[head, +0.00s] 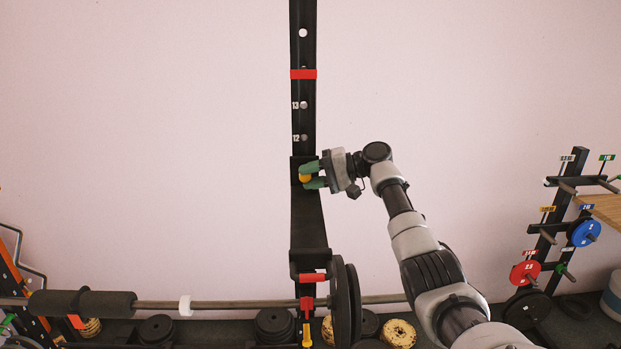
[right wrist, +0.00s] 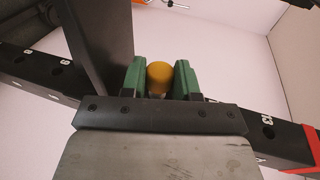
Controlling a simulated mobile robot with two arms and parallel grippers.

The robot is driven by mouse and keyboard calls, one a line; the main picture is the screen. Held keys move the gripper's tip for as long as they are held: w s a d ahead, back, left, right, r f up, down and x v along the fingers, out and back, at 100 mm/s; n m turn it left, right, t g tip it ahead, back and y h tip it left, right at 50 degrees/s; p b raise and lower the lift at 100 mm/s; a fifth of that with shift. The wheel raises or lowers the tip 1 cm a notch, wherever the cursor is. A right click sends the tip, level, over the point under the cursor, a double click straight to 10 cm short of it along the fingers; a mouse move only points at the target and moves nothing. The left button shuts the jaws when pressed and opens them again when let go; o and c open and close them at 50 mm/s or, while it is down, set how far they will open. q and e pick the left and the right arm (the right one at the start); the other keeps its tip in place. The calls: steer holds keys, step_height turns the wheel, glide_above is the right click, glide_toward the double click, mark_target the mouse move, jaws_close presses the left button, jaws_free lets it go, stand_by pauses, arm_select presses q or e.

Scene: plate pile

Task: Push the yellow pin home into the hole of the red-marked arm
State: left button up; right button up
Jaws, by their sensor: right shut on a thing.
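The yellow pin (head: 305,178) shows as a round knob at the black arm (head: 309,222) on the upright post. A red mark (head: 312,277) is at the lower end of this arm. My right gripper (head: 312,176) has its green fingers on either side of the knob. In the right wrist view the pin's knob (right wrist: 159,76) sits between the green fingertips (right wrist: 159,78), which are shut on it. The hole and the pin's shaft are mostly hidden, so I cannot tell how deep the pin sits. My left gripper is not in view.
The post (head: 303,50) carries numbered holes and a red band (head: 303,74). A barbell (head: 235,303) with a black plate (head: 341,305) crosses below. A rack with coloured plates (head: 585,233) stands at right. The wall area left of the post is clear.

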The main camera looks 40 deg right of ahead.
steer(key=shift+w, duration=0.15)
steer(key=o, duration=1.1)
steer(key=shift+d, duration=0.1)
steer(key=shift+d, duration=0.1)
steer(key=b+v, duration=0.5)
steer(key=v, duration=0.5)
steer(key=shift+s+d, duration=0.2)
steer(key=shift+s, duration=0.1)
steer(key=shift+r, duration=0.1)
